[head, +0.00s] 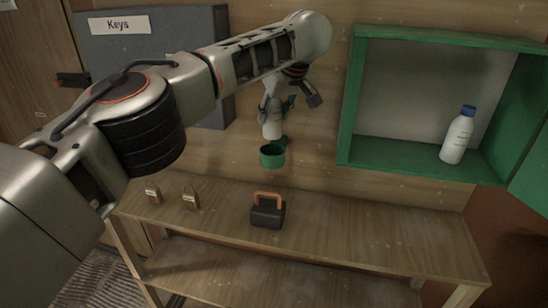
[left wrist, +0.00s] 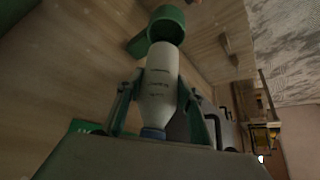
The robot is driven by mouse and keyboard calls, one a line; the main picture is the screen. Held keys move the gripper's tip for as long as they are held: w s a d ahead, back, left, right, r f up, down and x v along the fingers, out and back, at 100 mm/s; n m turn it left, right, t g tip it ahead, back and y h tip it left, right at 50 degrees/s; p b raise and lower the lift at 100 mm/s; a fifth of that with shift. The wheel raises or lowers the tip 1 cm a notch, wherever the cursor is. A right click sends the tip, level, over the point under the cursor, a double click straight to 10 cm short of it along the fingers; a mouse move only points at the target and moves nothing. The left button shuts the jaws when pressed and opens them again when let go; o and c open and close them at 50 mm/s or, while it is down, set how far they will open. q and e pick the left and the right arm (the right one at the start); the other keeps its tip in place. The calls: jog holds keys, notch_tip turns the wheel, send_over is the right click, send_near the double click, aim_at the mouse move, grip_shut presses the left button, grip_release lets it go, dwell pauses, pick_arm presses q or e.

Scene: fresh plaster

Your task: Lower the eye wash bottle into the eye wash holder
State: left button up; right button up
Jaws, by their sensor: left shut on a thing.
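My left gripper (head: 276,105) is shut on a white eye wash bottle (head: 272,128), held roughly upright with its base down. In the left wrist view the gripper (left wrist: 160,105) has a finger on each side of the bottle (left wrist: 158,92), with the blue cap nearest the camera. The green round eye wash holder (head: 272,157) is on the wooden wall just below the bottle. It also shows beyond the bottle's base in the left wrist view (left wrist: 166,24). The bottle's base appears above the holder's rim; the exact gap is unclear. My right gripper is not in view.
An open green cabinet (head: 421,163) on the wall at right holds another white bottle (head: 457,138) with a blue cap. A grey key box (head: 150,50) hangs behind my arm.

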aim_at(274, 138)
pick_arm(q)
jog(key=shift+d+f, duration=0.1)
jog(key=shift+f+b, duration=0.65)
jog(key=shift+f, duration=0.8)
jog(key=shift+f+b, duration=0.1)
jog(key=shift+b, duration=0.2)
jog(key=shift+f, duration=0.5)
jog(key=shift+f+b, duration=0.5)
jog(key=shift+f, duration=0.1)
jog(key=shift+f, duration=0.35)
jog(key=shift+f+b, duration=0.3)
jog(key=shift+f, duration=0.25)
dwell(0.5)
